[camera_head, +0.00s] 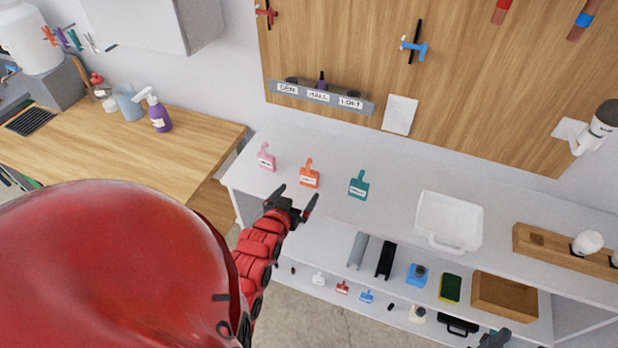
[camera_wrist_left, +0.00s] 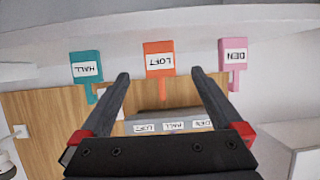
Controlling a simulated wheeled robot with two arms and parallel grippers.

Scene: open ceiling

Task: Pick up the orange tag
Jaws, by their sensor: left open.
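The orange tag (camera_head: 309,174) lies on the white counter between a pink tag (camera_head: 266,158) and a teal tag (camera_head: 358,185). My left gripper (camera_head: 296,196) is open and empty, on the near side of the orange tag and apart from it. In the left wrist view the picture is upside down. The orange tag (camera_wrist_left: 158,58), labelled LOFT, sits ahead, between the lines of the two open fingers (camera_wrist_left: 160,75). The teal HALL tag (camera_wrist_left: 86,68) is to its left and the pink DEN tag (camera_wrist_left: 233,57) to its right.
A labelled grey rack (camera_head: 318,95) is fixed to the wooden board behind the counter. A white bin (camera_head: 449,218) stands to the right. Several items lie on the lower shelf. A dark shape (camera_head: 495,338) at the bottom edge may be my right gripper. The counter around the tags is clear.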

